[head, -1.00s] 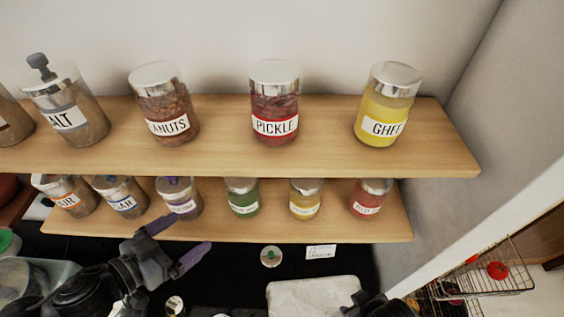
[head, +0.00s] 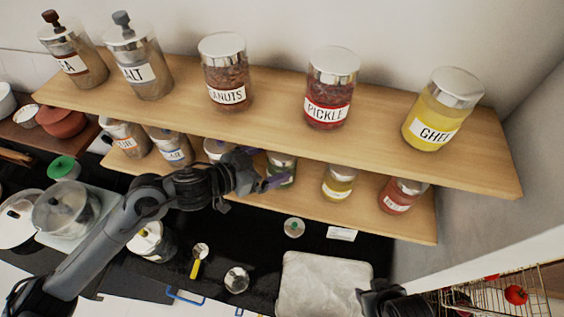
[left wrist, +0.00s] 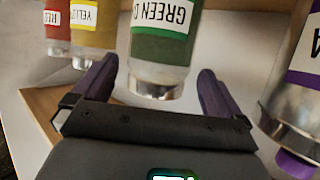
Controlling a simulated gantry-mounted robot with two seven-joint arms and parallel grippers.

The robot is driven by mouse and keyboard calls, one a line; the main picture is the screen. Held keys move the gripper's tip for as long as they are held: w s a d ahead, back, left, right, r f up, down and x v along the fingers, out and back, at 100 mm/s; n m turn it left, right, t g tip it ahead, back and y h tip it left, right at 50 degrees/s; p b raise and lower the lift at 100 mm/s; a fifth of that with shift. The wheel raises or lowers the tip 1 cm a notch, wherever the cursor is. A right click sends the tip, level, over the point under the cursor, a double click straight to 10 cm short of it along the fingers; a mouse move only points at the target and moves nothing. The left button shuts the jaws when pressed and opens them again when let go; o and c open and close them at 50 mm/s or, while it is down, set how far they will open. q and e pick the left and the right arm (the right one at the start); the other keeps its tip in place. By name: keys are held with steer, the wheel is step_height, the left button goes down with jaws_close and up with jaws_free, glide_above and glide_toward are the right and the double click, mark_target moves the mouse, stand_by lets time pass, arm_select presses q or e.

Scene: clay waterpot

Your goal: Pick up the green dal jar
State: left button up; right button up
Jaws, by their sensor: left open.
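The green dal jar (head: 284,161) stands on the lower wooden shelf in the head view, between a mostly hidden jar on its left and a yellow jar on its right. In the left wrist view, which looks upside down, the green jar (left wrist: 160,52) shows its "GREEN D" label and silver lid. My left gripper (head: 270,168) is open in front of it. In the left wrist view the purple fingers lie on either side of the jar, with a gap to each. A dark part of my right arm (head: 392,300) shows at the bottom edge; its jaws are not clear.
The upper shelf (head: 478,176) overhangs with several large jars. On the lower shelf, the yellow jar (head: 338,182) and red jar (head: 400,196) stand to the right. A purple-labelled jar (left wrist: 298,90) is close beside the left gripper. A counter with pots lies below.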

arm_select(q)
steer(key=x, duration=0.4)
steer(key=shift+w+d+p, duration=0.1)
steer(key=shift+d+p, duration=0.05)
steer(key=shift+p, duration=0.25)
steer(key=shift+w+d+f, duration=0.2)
steer(key=shift+d+f, duration=0.05)
steer(key=c, duration=1.1)
steer(key=shift+r, duration=0.15)
steer(key=shift+c, duration=0.7)
steer(key=shift+s+r, duration=0.1)
steer(key=shift+s, duration=0.05)
